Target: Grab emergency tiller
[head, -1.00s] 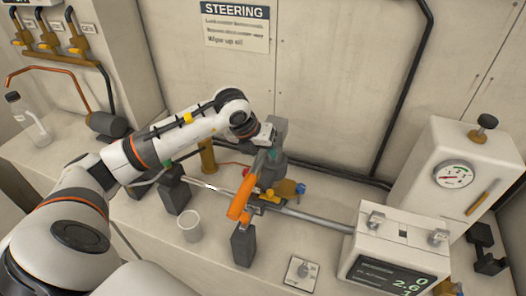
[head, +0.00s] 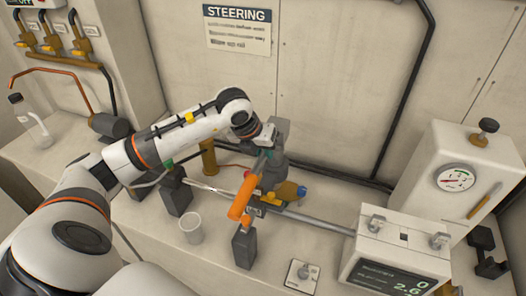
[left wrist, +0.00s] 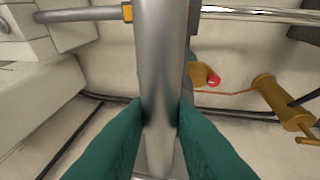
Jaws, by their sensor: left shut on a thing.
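The emergency tiller is a grey metal bar with an orange grip (head: 243,198). It slants across the middle of the head view, orange end low and toward me. My left gripper (head: 265,153) is shut on the grey bar near its far end. In the left wrist view the teal fingers (left wrist: 160,118) press on both sides of the grey bar (left wrist: 160,65), which runs up out of the picture. The orange grip is outside that view. Whether the tiller still touches the black support post below it is unclear. My right gripper is not in view.
A black post (head: 244,248) stands below the orange grip. A horizontal steel rod (head: 318,223) runs right to a white box with a display (head: 385,280). A white cup (head: 191,229) stands left, near another black post (head: 174,192). A gauge cabinet (head: 460,150) stands right.

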